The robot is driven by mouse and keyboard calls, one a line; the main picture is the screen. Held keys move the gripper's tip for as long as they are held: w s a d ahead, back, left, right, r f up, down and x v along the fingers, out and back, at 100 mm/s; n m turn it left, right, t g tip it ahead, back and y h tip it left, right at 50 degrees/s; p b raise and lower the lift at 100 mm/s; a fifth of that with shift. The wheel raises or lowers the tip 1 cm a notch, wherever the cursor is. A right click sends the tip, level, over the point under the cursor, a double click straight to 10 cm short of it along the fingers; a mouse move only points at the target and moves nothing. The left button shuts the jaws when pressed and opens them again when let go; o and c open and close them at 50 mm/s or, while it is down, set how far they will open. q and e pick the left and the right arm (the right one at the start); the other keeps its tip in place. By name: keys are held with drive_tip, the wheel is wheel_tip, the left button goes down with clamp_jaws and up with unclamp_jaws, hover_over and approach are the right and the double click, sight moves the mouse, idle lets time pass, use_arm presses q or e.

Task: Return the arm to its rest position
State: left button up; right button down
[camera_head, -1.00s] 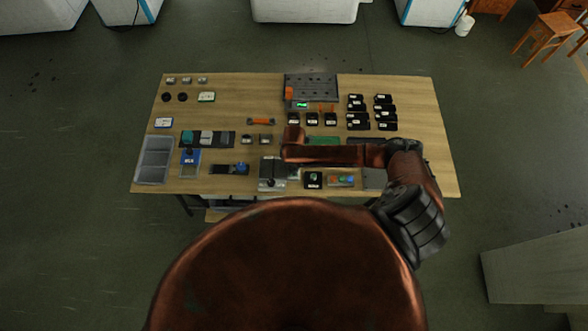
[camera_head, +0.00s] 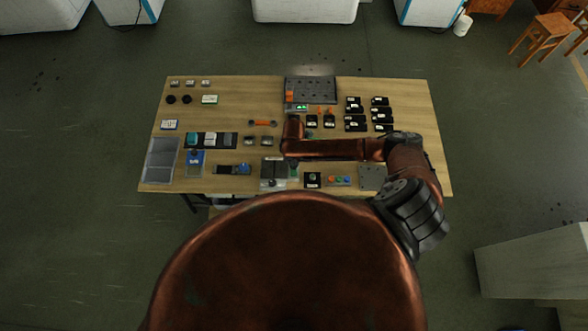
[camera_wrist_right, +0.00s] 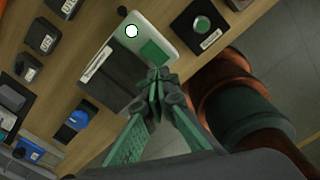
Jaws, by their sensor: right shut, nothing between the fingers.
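My right arm reaches in from the right over the front half of the table (camera_head: 235,110). Its copper forearm (camera_head: 340,148) lies level across the picture. My right gripper (camera_head: 294,169) is at the forearm's left end, above the table's front middle. In the right wrist view its green-padded fingers (camera_wrist_right: 158,76) are shut together with nothing between them. They overlap the edge of a grey device (camera_wrist_right: 112,76) with a white round spot and a green patch; I cannot tell whether they touch it. My left gripper is not in view.
A grey compartment tray (camera_head: 160,160) stands at the table's left edge. A dark plate (camera_head: 311,90) lies at the back, with several black blocks (camera_head: 355,113) to its right. A black box with a green button (camera_head: 312,180) and a coloured-button panel (camera_head: 339,181) lie near the gripper.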

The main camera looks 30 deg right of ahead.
drive_tip(key=shift+f, duration=0.1)
idle(0.3)
drive_tip(key=s+a+r+m+t+y, duration=0.1)
drive_tip(key=s+a+r+m+y, duration=0.15)
drive_tip(key=a+m, duration=0.2)
drive_tip(key=s+a+r+m+t+y, duration=0.1)
drive_tip(key=s+a+r+m, duration=0.3)
drive_tip(key=a, duration=0.2)
drive_tip(key=s+d+r+m+t+h, duration=0.15)
drive_tip(key=s+d+r+m, duration=0.25)
drive_tip(key=s+d+m, duration=0.4)
drive_tip(key=s+d+r+m+h, duration=0.4)
drive_tip(key=d+m, duration=0.3)
drive_tip(key=d, duration=0.4)
drive_tip(key=s+a+f+g+y+b, duration=0.2)
drive_tip(key=f+b, duration=0.9)
drive_tip(key=f, duration=3.2)
drive_tip(key=s+f+b, duration=0.4)
drive_tip(key=s+f, duration=0.6)
drive_tip(key=f, duration=0.3)
drive_tip(key=s+f+n+b, duration=0.1)
drive_tip(key=s+f+b, duration=0.4)
drive_tip(key=s+f, duration=0.5)
wheel_tip(320, 180, down, 3)
drive_tip(key=shift+s+r, duration=0.1)
drive_tip(key=shift+s, duration=0.1)
